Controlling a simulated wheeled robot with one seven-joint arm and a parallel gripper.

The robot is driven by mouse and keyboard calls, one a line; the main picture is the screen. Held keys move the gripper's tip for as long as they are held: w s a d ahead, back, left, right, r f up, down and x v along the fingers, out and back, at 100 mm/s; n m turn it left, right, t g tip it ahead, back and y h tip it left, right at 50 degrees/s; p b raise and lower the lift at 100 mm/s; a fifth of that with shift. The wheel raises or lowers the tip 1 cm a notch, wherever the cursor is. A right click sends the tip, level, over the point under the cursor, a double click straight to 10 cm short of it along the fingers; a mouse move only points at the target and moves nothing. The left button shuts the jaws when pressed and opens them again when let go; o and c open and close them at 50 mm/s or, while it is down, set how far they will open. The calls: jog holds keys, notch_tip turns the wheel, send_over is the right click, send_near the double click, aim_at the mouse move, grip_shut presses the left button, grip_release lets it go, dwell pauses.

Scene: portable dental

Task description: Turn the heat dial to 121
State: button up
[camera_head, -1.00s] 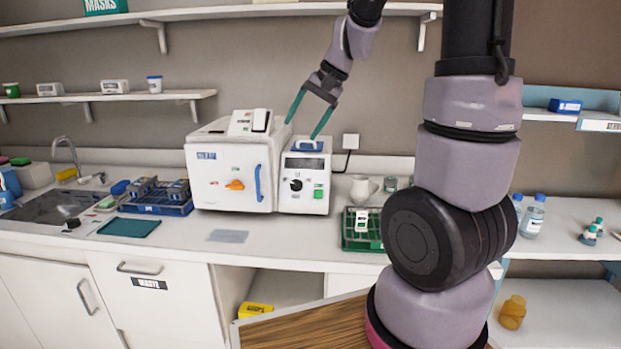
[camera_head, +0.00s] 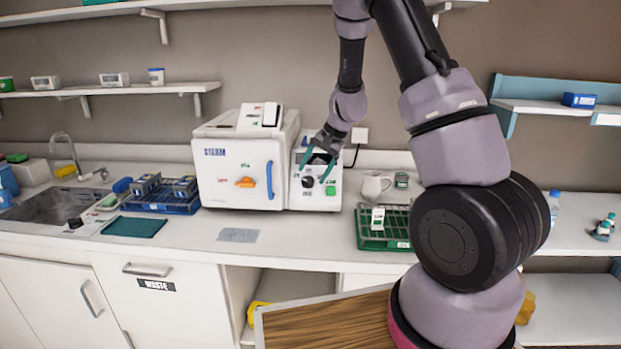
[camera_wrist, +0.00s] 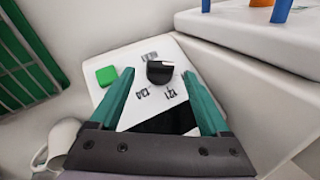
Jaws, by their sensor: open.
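The heat dial (camera_head: 308,182) is a black knob on the sloped front of a white control unit (camera_head: 327,203). In the wrist view the dial (camera_wrist: 160,73) shows a light pointer mark, directed away from the printed labels "121" (camera_wrist: 171,93) and "134" (camera_wrist: 142,93). A third label beyond the dial is too blurred to read. My gripper (camera_head: 314,175) is open and empty, close in front of the panel. In the wrist view its green fingertips (camera_wrist: 158,74) lie either side of the dial. Contact cannot be told. A dark display (camera_wrist: 168,122) shows between the fingers.
A green button (camera_wrist: 106,75) is beside the dial. A white steriliser (camera_head: 222,190) with a blue handle and orange knob adjoins the unit's left side. A white jug (camera_head: 373,186) and a green rack (camera_head: 370,240) stand to the right. The counter in front is mostly clear.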

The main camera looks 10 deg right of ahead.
aim_at(308, 182)
jog(key=shift+x, duration=1.5)
grip_shut()
